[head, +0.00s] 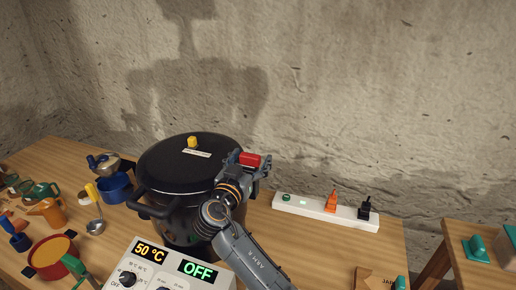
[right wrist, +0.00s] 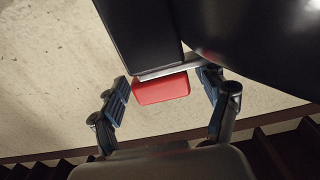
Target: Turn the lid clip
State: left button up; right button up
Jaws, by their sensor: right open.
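A large black pot (head: 170,212) stands on the wooden table, with its black lid (head: 165,165) on top. The lid has a yellow knob (head: 192,142) and a white label. The red lid clip (head: 249,160) is at the right edge of the lid. In the right wrist view the red clip (right wrist: 161,89) sits at the end of a dark block with a pale metal strip. My right gripper (head: 247,165) is open, with one finger on each side of the clip. In the wrist view gaps show between clip and fingers. My left gripper is not in view.
A control box (head: 150,277) reading 50 °C and OFF stands in front of the pot. A white power strip (head: 315,207) with an orange and a black plug lies to the right. Cups, a ladle and a red pan (head: 52,254) crowd the left.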

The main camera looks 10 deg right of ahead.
jog(key=shift+s+a+r, duration=0.1)
jog(key=shift+a+r, duration=0.05)
jog(key=shift+c, duration=1.1)
jog(key=c, duration=1)
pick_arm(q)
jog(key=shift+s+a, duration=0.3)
pick_arm(e)
jog(key=shift+o, duration=0.2)
